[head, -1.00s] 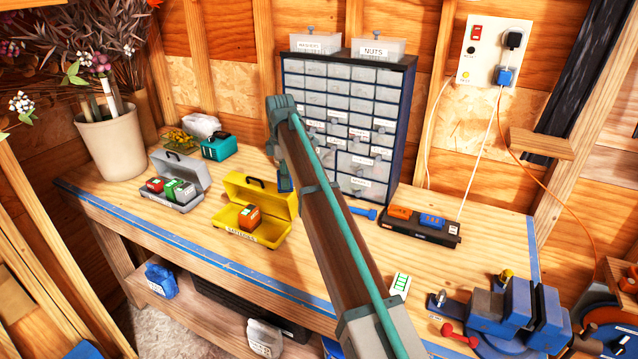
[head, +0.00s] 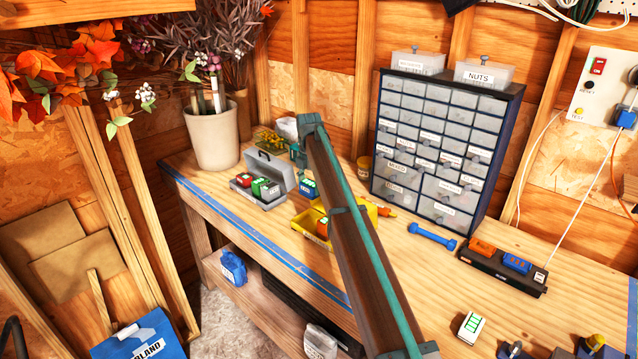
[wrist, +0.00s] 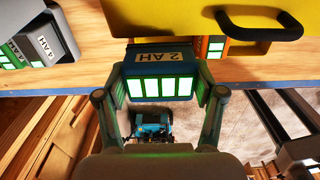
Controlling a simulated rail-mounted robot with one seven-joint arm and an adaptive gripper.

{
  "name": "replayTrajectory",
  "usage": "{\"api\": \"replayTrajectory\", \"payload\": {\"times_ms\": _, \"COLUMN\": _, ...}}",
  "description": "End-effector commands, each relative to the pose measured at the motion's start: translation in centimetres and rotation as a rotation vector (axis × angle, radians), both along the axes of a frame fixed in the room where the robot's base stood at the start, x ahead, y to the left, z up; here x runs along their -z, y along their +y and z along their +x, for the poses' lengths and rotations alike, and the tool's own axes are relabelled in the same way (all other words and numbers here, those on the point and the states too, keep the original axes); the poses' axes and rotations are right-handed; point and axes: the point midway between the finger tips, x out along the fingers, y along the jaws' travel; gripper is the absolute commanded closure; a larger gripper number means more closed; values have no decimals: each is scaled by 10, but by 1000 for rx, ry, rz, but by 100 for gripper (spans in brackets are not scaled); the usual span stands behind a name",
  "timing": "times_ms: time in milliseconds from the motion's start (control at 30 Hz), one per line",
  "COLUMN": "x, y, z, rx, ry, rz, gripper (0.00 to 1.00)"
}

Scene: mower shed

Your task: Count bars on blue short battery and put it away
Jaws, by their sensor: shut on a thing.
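My gripper (wrist: 160,98) is shut on a blue battery (wrist: 140,68) labelled "2 AH", with its fingers at both sides. A row of several lit green-white bars faces the wrist camera. In the head view the blue battery (head: 308,189) hangs below the arm's end, between the grey case (head: 283,168) and the yellow case (head: 372,208). The grey case is open and holds a red battery (head: 244,180) and a green one (head: 262,188). An orange battery (head: 322,228) sits in the yellow case, which my arm partly hides.
A black charger strip (head: 490,275) with an orange and a blue block lies at right. A white card with green bars (head: 471,326) lies near the front. A drawer cabinet (head: 440,140) and a plant pot (head: 213,140) stand at the back.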

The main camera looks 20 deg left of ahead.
Motion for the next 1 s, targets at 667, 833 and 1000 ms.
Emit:
{"api": "replayTrajectory", "payload": {"times_ms": 667, "x": 39, "y": 0, "z": 0, "rx": -4, "ry": 0, "rz": 0, "gripper": 74}}
{"api": "replayTrajectory", "payload": {"times_ms": 833, "x": 45, "y": 0, "z": 0, "rx": -4, "ry": 0, "rz": 0, "gripper": 74}}
{"api": "replayTrajectory", "payload": {"times_ms": 1000, "x": 45, "y": 0, "z": 0, "rx": -4, "ry": 0, "rz": 1, "gripper": 74}}
